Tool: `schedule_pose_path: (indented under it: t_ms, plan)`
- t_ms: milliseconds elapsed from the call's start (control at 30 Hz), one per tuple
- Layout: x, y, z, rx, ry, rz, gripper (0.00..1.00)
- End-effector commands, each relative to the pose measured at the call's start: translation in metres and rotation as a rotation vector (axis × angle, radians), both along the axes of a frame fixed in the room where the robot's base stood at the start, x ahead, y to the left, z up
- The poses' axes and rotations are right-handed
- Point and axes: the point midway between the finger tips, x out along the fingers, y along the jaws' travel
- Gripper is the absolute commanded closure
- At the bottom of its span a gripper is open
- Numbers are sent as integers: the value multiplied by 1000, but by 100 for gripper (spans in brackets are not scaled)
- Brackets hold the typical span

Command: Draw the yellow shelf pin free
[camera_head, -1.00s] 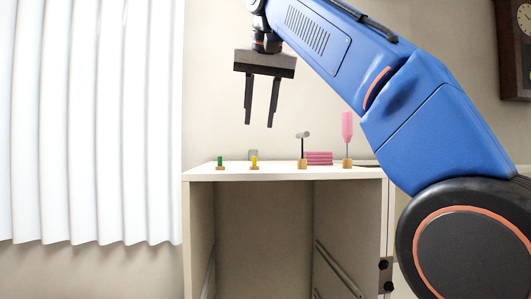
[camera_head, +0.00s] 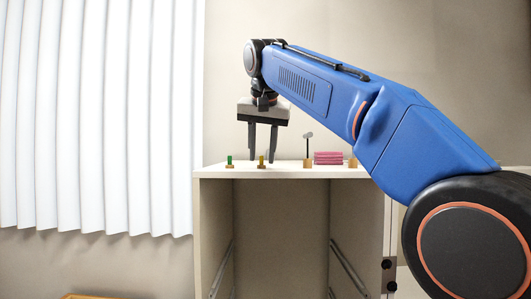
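The yellow shelf pin (camera_head: 261,160) stands upright in a small wooden base on the white cabinet top, near its left end. My gripper (camera_head: 262,161) points straight down over it, open, with its two dark fingers apart. The pin shows between the fingertips, one on each side in the picture. I cannot tell whether the fingers are level with it in depth, and no contact is visible. A green pin (camera_head: 229,160) stands in a similar base to the left, clear of the fingers.
The white cabinet top (camera_head: 215,171) also carries a grey-headed tool (camera_head: 308,136) upright in a wooden block, a pink stack (camera_head: 328,158) and another block (camera_head: 353,162) partly behind my arm. An orange edge (camera_head: 90,297) shows at bottom left. A white curtain hangs left.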

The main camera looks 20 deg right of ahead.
Motion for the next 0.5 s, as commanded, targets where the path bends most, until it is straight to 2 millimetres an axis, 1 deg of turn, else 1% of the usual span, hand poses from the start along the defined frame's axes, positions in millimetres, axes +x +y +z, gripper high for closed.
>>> schedule_pose_path:
  t_ms: [133, 167, 200, 267, 300, 500]
  plan:
    - [0, 0, 0, 0, 0, 0, 67]
    - [0, 0, 0, 0, 0, 0, 71]
    - [0, 0, 0, 0, 0, 0, 81]
    - [0, 0, 0, 0, 0, 0, 95]
    - [0, 0, 0, 0, 0, 0, 100]
    - [0, 0, 0, 0, 0, 0, 100]
